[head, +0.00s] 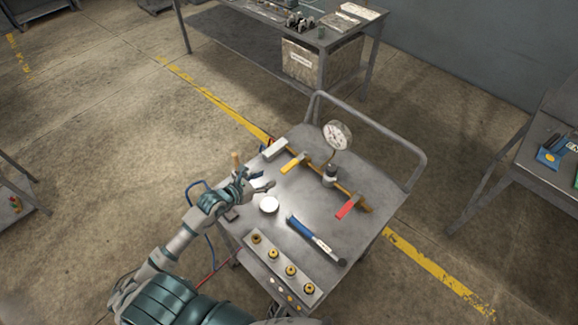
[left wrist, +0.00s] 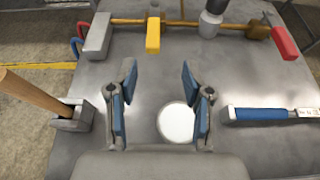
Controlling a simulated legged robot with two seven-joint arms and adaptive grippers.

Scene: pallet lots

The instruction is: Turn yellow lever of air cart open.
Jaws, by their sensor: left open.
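The air cart (head: 375,190) is a grey metal cart with a brass pipe line across its top. The yellow lever (head: 293,163) sits on the left part of the pipe; in the left wrist view the yellow lever (left wrist: 153,36) points down toward me, across the pipe. A red lever (head: 347,207) sits on the pipe's right end. A round gauge (head: 338,135) stands on the pipe between them. My left gripper (head: 268,186) is open and empty over the cart top, short of the yellow lever. Its fingers (left wrist: 158,80) are apart in the left wrist view. My right gripper is not seen.
A white round disc (head: 269,205) lies below my left gripper. A blue-handled tool (head: 315,239) lies to its right. A wooden-handled item (left wrist: 40,106) is at the left. A strip with several brass fittings (head: 283,268) lies at the near edge. Benches stand around.

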